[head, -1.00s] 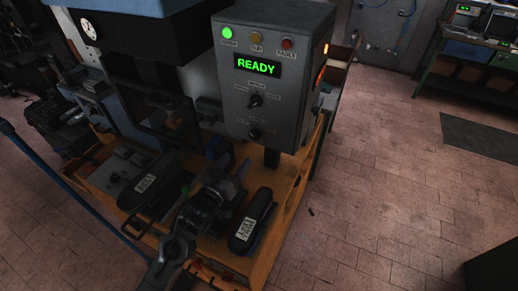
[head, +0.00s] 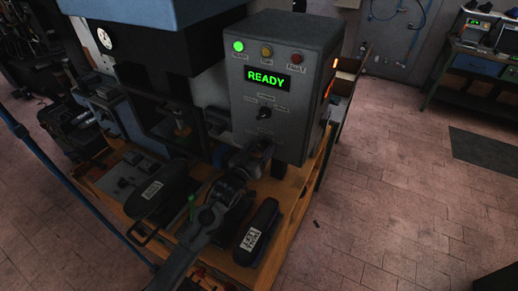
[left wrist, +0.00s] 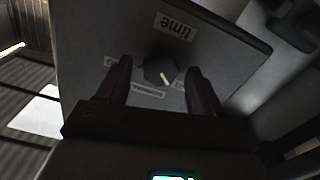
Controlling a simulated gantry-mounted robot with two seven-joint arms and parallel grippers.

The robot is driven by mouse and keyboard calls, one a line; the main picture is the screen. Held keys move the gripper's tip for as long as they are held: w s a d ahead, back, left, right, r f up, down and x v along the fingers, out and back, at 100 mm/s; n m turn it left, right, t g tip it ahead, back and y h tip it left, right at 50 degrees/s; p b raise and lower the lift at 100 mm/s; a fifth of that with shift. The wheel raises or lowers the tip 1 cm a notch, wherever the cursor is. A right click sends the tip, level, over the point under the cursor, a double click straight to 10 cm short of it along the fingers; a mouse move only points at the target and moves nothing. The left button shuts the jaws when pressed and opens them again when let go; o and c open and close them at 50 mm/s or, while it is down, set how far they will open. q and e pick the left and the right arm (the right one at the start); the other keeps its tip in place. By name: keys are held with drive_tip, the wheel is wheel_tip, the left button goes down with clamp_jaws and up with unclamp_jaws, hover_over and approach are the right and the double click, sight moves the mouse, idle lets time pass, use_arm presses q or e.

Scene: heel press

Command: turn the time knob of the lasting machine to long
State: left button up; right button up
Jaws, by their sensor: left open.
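The lasting machine's grey control box (head: 300,125) shows a green READY display. Its time knob (left wrist: 153,70), a small dark knob with a white pointer mark, shows in the left wrist view; in the head view my gripper hides it. The "time" label (left wrist: 175,27) appears upside down there. The pointer is directed to the lower right, between a middle label (left wrist: 148,90) and a partly covered right-hand label. My left gripper (head: 262,147) is at the lower panel, its open fingers (left wrist: 158,66) on either side of the knob with gaps visible. My right gripper is out of view.
Another knob (head: 264,113) sits higher on the panel, with three lamps above the display. Two dark lasts with white labels, one on the left (head: 158,198) and one on the right (head: 259,230), lie on the wooden bench below. Open floor lies to the right.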

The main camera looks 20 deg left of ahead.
use_arm(q)
drive_tip(key=c, duration=1.1)
drive_tip(key=shift+o, duration=0.2)
